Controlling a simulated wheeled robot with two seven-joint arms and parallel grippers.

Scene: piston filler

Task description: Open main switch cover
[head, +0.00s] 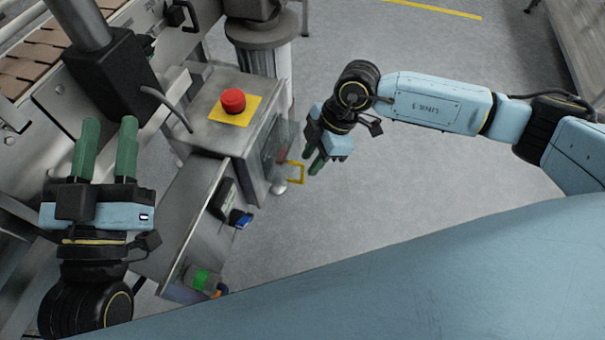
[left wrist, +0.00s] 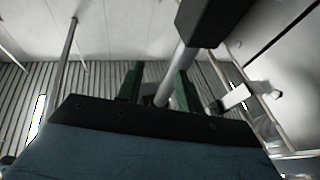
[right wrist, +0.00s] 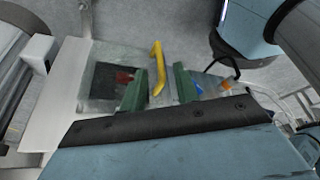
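The main switch cover (head: 277,148) is a clear panel on the side of the grey metal box, with a yellow handle (head: 296,172). In the right wrist view the cover (right wrist: 103,88) looks closed over a dark panel with a red switch (right wrist: 124,77). My right gripper (head: 313,164) is open beside the handle. The handle (right wrist: 157,66) shows just beyond and between its green fingertips (right wrist: 160,82); I cannot tell whether they touch. My left gripper (head: 108,125) is open and empty at the left, away from the cover.
A red emergency button (head: 233,101) on a yellow plate tops the box. A lower cabinet (head: 188,222) with a blue connector (head: 241,220) and green part (head: 201,279) stands in front. A conveyor (head: 38,58) is at upper left.

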